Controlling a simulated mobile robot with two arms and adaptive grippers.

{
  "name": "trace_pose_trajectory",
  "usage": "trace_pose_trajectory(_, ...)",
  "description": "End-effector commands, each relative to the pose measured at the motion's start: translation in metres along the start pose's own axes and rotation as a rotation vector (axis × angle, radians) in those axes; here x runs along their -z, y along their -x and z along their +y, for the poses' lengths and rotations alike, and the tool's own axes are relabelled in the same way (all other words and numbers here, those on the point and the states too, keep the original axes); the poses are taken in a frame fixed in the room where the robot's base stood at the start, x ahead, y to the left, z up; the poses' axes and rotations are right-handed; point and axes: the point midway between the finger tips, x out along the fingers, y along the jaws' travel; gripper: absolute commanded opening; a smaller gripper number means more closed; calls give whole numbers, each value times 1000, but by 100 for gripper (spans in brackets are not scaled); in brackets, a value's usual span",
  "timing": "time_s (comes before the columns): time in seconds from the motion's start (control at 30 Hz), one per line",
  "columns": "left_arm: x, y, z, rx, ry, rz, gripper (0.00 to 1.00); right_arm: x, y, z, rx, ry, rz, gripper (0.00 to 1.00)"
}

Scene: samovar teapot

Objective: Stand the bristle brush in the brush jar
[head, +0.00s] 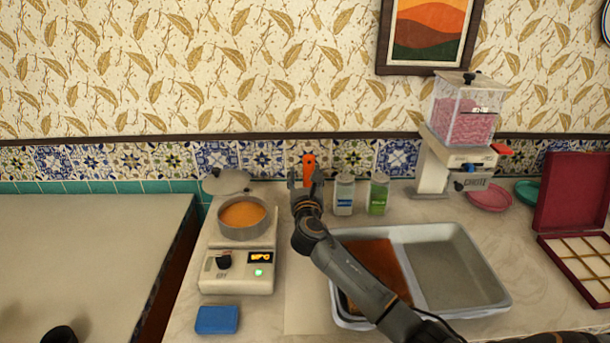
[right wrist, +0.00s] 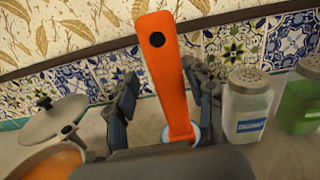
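An orange brush handle (head: 309,168) with a dark hole near its top stands near the wall, slightly tilted in the right wrist view (right wrist: 165,75). My right gripper (head: 306,180) is around it with its fingers apart. In the right wrist view the handle is between the fingers of the gripper (right wrist: 162,90), close to the right finger, with a clear gap to the left one. A pale blue rim (right wrist: 196,134) shows at the handle's lower end, perhaps the brush jar; most of it and the bristles are hidden behind my gripper. My left gripper is not recognisable in these views.
Two shakers, blue-labelled (head: 344,194) and green (head: 379,194), stand just right of my gripper. A scale (head: 238,268) with a pan (head: 242,218) is at left, a blue block (head: 217,320) before it. A two-basin tray (head: 490,288) lies under my forearm; a dispenser (head: 462,120) stands behind.

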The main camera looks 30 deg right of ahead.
Motion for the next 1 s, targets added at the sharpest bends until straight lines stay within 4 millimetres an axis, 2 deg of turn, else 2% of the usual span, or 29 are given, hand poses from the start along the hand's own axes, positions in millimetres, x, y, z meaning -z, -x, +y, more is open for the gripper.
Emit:
trace_pose_trajectory(0.23, 1, 0, -2, 2, 0, 2, 46, 0, 1, 0, 0, 0, 1, 53)
trace_pose_trajectory(0.37, 0, 0, -1, 2, 0, 1, 46, 1, 11, 0, -1, 1, 1, 53)
trace_pose_trajectory(0.8, 0, 0, 0, 0, 0, 0, 46, 1, 98, 0, -2, -1, 1, 53)
trace_pose_trajectory(1.0, 0, 0, 0, 0, 0, 0, 46, 1, 118, 0, -1, 0, 1, 53)
